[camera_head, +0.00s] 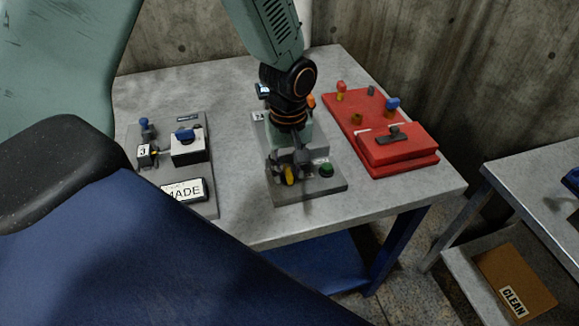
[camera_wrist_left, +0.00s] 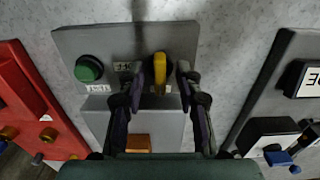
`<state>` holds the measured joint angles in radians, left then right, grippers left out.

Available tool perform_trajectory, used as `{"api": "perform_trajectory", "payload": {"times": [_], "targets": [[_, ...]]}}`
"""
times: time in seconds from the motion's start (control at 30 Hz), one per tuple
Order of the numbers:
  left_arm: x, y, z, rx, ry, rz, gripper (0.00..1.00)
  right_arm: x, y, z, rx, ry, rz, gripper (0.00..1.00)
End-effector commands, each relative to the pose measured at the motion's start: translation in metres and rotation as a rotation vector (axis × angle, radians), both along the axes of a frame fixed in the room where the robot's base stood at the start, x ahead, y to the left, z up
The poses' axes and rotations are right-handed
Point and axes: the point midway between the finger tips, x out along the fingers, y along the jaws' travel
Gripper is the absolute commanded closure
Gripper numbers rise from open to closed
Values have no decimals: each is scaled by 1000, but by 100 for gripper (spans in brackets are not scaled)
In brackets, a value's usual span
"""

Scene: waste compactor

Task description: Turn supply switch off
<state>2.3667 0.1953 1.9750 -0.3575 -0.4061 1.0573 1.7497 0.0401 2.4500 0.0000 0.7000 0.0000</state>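A yellow switch handle (camera_head: 290,175) sits on the grey middle panel (camera_head: 310,189), beside a green button (camera_head: 326,170). In the left wrist view the handle (camera_wrist_left: 160,69) points along the panel, and the green button (camera_wrist_left: 89,69) is to its left. My left gripper (camera_head: 284,166) is just over the panel, partly hiding it. In the wrist view my left gripper (camera_wrist_left: 160,84) is open, with one finger on each side of the yellow handle and visible gaps. The labels are too small to read, so I cannot confirm which control is the supply switch. My right gripper does not show.
A red panel (camera_head: 361,137) with knobs stands right of the middle panel. A grey panel (camera_head: 203,176) with a blue-handled switch stands left. Both are on the grey table (camera_head: 243,220). A second table and a brown box (camera_head: 515,283) marked CLEAN are at the right.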

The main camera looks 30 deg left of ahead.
Motion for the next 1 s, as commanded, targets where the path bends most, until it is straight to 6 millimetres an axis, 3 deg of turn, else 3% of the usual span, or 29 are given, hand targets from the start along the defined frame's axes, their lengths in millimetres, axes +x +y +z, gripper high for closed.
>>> {"api": "perform_trajectory", "payload": {"times": [0.27,0.67,1.0], "targets": [[3,0,-1,1,-1,0,67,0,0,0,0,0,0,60],[3,0,-1,0,-1,0,100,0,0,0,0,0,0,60],[3,0,0,0,0,-4,100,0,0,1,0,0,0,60]]}}
